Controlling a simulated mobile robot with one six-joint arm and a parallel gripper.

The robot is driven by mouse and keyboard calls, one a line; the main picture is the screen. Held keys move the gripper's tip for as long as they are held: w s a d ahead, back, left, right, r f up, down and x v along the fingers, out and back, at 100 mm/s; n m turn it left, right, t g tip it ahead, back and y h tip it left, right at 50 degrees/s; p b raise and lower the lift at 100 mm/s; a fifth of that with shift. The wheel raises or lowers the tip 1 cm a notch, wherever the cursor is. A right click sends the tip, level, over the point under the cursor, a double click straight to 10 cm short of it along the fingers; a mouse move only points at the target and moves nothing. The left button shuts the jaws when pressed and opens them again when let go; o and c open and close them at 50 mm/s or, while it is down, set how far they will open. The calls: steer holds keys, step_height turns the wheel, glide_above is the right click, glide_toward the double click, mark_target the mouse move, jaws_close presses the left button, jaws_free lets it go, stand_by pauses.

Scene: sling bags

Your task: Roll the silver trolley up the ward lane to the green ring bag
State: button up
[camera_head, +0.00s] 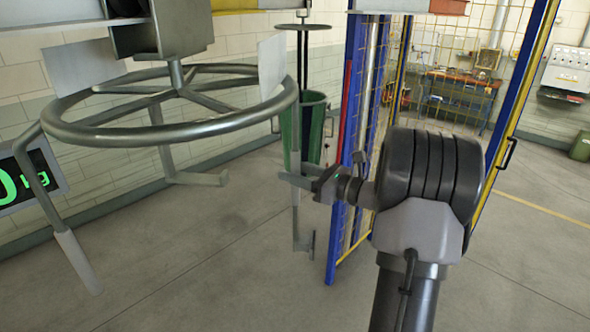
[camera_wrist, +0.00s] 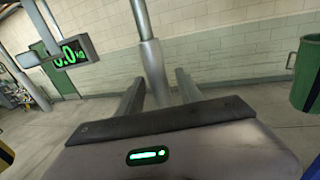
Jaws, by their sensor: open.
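The silver trolley (camera_head: 180,130) appears to be the steel frame at left in the head view, with a large horizontal ring, spokes and bent legs hanging below. A green bag-like container (camera_head: 316,118) stands behind it, below a dark disc on a pole; whether it is the ring bag is unclear. A green container also shows in the wrist view (camera_wrist: 307,75). My gripper (camera_head: 300,181) is beside the frame's right-hand leg. In the wrist view my open fingers (camera_wrist: 157,82) point towards a silver post (camera_wrist: 153,65) with a thicker sleeve. I cannot tell whether they touch it.
A blue-and-yellow mesh cage (camera_head: 372,120) stands right of the frame, close beyond my arm. A scale display (camera_head: 30,180) is at the left edge. A workbench (camera_head: 460,85) is at the back. Open floor lies below the frame and at right.

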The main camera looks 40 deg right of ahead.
jaws_close()
stand_by(1.4)
